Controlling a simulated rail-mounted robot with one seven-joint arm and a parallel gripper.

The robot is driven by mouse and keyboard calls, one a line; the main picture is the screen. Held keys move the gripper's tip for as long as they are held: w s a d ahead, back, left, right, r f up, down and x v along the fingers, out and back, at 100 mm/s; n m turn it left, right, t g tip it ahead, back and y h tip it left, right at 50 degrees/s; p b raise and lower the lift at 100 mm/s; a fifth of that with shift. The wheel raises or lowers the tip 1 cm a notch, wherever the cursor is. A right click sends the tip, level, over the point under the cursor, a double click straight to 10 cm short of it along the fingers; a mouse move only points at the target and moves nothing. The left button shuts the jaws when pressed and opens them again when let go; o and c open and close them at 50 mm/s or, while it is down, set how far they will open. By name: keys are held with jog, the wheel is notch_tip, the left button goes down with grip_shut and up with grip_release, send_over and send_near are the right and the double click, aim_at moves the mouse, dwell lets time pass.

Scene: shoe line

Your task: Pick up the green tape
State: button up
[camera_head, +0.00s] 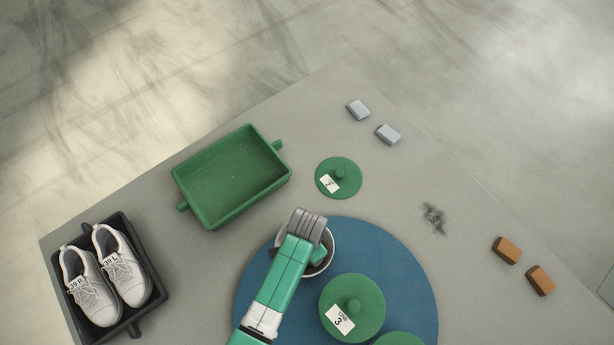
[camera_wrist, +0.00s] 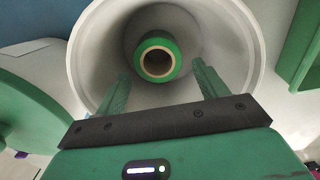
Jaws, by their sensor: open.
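The green tape (camera_wrist: 168,72) is a small roll with a tan core. In the wrist view it lies at the bottom of a white round container (camera_wrist: 85,50), its open core facing the camera. My gripper (camera_wrist: 162,76) is open, with one green finger on each side of the roll in the picture. The fingers overlap the container's mouth; how deep they reach is unclear. In the head view the container (camera_head: 332,243) stands on the blue round mat (camera_head: 393,262), and my gripper (camera_head: 308,226) covers much of it. The tape cannot be surely made out there.
Green round lids (camera_head: 366,295) lie on the mat right of my arm. Another lid (camera_head: 348,176) lies behind it. A green tray (camera_head: 233,180) and a black tray of white shoes (camera_head: 150,268) are at left. Grey blocks (camera_head: 388,134) and brown blocks (camera_head: 507,250) lie at right.

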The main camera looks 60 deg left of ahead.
jog(key=f, duration=0.1)
jog(key=f+b, duration=0.1)
jog(key=f, duration=0.1)
jog(key=f+b, duration=0.1)
jog(key=f, duration=0.1)
jog(key=shift+s+d+f, duration=0.1)
jog(key=shift+s+d, duration=0.05)
jog(key=shift+s, duration=0.1)
jog(key=c, duration=0.8)
jog(key=shift+o, duration=0.2)
notch_tip(320, 180, up, 10)
jog(key=p, duration=0.3)
